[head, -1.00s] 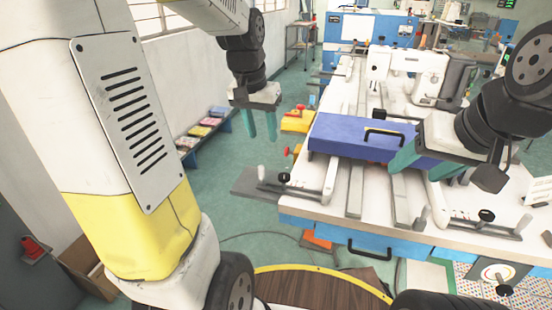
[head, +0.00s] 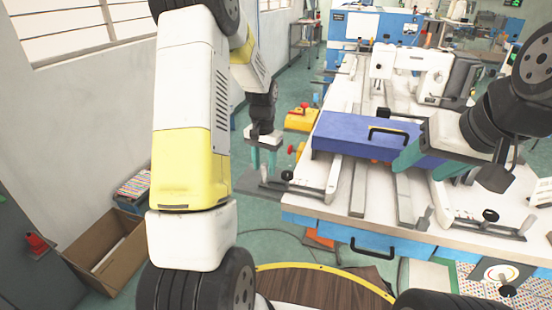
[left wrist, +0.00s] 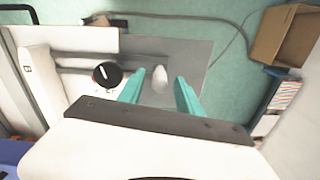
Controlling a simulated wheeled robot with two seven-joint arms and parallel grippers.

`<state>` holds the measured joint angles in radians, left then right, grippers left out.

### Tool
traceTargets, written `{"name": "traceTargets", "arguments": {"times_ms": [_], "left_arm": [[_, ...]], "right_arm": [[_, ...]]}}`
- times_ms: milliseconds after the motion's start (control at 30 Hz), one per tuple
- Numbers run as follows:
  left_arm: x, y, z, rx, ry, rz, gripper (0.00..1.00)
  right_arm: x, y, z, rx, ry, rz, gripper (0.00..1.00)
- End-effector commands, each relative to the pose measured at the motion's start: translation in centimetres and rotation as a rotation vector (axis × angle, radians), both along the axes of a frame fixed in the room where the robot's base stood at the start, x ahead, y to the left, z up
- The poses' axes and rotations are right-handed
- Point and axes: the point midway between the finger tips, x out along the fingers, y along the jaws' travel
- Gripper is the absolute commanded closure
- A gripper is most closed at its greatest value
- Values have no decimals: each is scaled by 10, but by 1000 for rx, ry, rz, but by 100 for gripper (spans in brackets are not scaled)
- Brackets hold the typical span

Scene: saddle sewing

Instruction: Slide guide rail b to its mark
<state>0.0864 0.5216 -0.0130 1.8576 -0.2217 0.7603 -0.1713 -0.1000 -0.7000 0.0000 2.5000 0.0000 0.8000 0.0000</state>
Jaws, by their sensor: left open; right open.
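The left rail assembly (head: 333,178) lies on the white table, with a black knob (head: 287,175) at its near left end. No letter is readable, so I cannot tell which is guide rail b. My left gripper (head: 263,170) is open, pointing down at the assembly's left end. In the left wrist view, its teal fingers (left wrist: 160,88) stand either side of a pale upright post (left wrist: 160,76), without visibly gripping it. The knob (left wrist: 107,74), with a white line, is left of the fingers. My right gripper (head: 428,168) is open beside the blue case (head: 340,128). Any mark is unclear.
The blue case with a black handle lies across the rails. A second rail assembly (head: 490,225) with a knob is at the table's right front. A white sewing machine (head: 415,65) stands behind. A cardboard box (head: 105,255) is on the floor at left.

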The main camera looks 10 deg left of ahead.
Motion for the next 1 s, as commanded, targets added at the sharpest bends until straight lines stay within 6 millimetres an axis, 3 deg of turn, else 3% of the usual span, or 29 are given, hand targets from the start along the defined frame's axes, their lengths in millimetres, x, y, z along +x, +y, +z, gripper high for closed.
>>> {"name": "traceTargets", "arguments": {"times_ms": [133, 400, 433, 633, 867, 1000], "left_arm": [[0, 0, -12, -1, 1, 0, 58], [0, 0, -14, 0, -1, 1, 58], [0, 0, -14, 0, -1, 1, 60], [0, 0, -13, 0, -1, 1, 100], [0, 2, -13, 0, -1, 1, 100], [1, 18, -13, 1, -1, 5, 100]], "right_arm": [[0, 0, 0, 0, 0, 0, 40], [0, 0, 0, 0, 0, 0, 40], [0, 0, 0, 0, 0, 0, 40], [0, 0, 0, 0, 0, 0, 40], [0, 0, 0, 0, 0, 0, 40], [0, 0, 0, 0, 0, 0, 40]]}}
